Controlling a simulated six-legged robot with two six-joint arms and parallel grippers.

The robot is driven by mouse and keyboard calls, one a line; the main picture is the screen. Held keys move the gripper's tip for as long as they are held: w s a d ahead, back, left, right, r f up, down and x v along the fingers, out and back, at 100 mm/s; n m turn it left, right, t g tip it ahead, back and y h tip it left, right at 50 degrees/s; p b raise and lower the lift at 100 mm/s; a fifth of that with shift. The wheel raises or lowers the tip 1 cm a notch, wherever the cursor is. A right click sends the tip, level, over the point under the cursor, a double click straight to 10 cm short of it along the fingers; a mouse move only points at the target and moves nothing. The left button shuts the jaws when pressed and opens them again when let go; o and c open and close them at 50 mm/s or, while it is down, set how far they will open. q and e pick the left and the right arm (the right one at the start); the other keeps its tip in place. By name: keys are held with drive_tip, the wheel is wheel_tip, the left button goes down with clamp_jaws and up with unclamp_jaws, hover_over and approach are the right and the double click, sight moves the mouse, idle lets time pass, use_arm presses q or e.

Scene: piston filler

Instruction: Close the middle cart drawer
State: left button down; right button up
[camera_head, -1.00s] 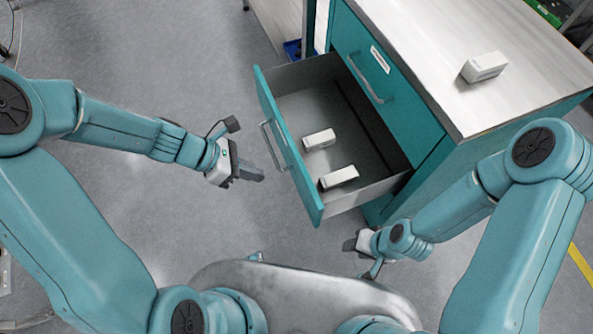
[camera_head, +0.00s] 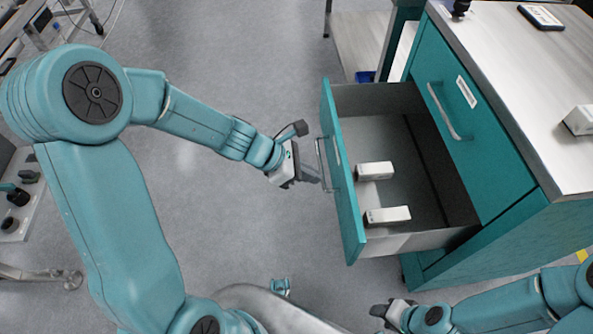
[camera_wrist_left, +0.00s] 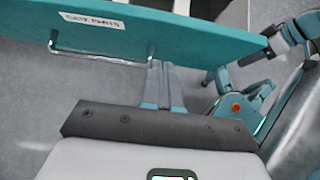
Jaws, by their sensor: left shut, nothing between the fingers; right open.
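The middle cart drawer (camera_head: 344,185) is pulled well out of the teal cart, its front facing left. Two white boxes (camera_head: 374,171) (camera_head: 387,216) lie inside it. Its metal bar handle (camera_head: 322,165) is on the front panel. My left gripper (camera_head: 318,176) is shut and empty, its tips close to the drawer front by the handle. In the left wrist view, the shut fingers (camera_wrist_left: 163,84) point at the labelled drawer front (camera_wrist_left: 170,35) near the handle's right end; I cannot tell whether they touch. My right gripper (camera_head: 380,312) is open and empty, below the drawer in the head view.
Above the open drawer is a shut drawer (camera_head: 470,140) with its own handle. The cart top (camera_head: 530,70) bears a white box (camera_head: 580,120) at the right edge. The floor left of the drawer is clear.

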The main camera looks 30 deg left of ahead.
sight(345, 181)
use_arm(q)
drive_tip(key=shift+w+d+f, duration=0.25)
drive_tip(key=shift+w+d, duration=0.25)
drive_tip(key=shift+d, duration=0.25)
drive_tip(key=shift+w+d+f, duration=0.2)
drive_tip(key=shift+w+d, duration=0.3)
drive_tip(key=shift+d, duration=0.25)
drive_tip(key=shift+w+d+f, duration=0.25)
drive_tip(key=shift+w+d, duration=0.25)
drive_tip(key=shift+d, duration=0.25)
use_arm(e)
drive_tip(key=shift+f, duration=0.65)
use_arm(q)
drive_tip(key=shift+d, duration=0.15)
